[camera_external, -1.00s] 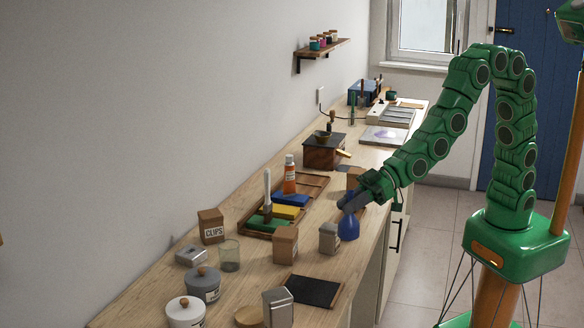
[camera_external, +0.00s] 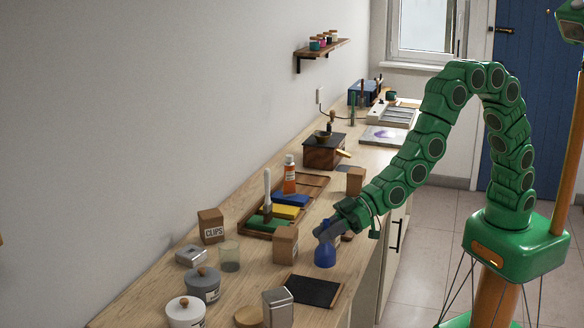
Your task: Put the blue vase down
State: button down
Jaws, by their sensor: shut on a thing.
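The blue vase (camera_external: 325,257) is upright near the front edge of the wooden counter, just beyond a black mat (camera_external: 314,291). My gripper (camera_external: 326,232) is shut on the vase's upper part and comes down from the right. The gripper hides the top of the vase. I cannot tell whether the vase's base touches the counter or hangs just above it.
A cardboard box (camera_external: 285,244) stands close left of the vase. A metal tin (camera_external: 277,308) stands by the mat's near left side. A wooden tray (camera_external: 248,233) with coloured blocks lies behind. Another cardboard box (camera_external: 356,180) stands farther along the counter.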

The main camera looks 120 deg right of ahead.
aim_at(330, 242)
jog(key=shift+w+f, duration=0.2)
jog(key=shift+f, duration=1.55)
jog(key=shift+f, duration=0.15)
jog(key=c, duration=1)
grip_release()
jog(key=shift+c, duration=0.2)
jog(key=shift+s+r, duration=0.1)
jog(key=shift+r, duration=0.1)
jog(key=s+d+r+g, duration=0.1)
jog(key=s+r+g, duration=0.2)
jog(key=s, duration=1.6)
jog(key=s+d+r+g, duration=0.1)
jog(key=s+r+g, duration=0.2)
jog(key=s, duration=1.6)
jog(key=s+d+r+g, duration=0.1)
jog(key=s+r+g, duration=0.2)
jog(key=s+g, duration=0.6)
jog(key=s, duration=1)
jog(key=shift+r, duration=0.4)
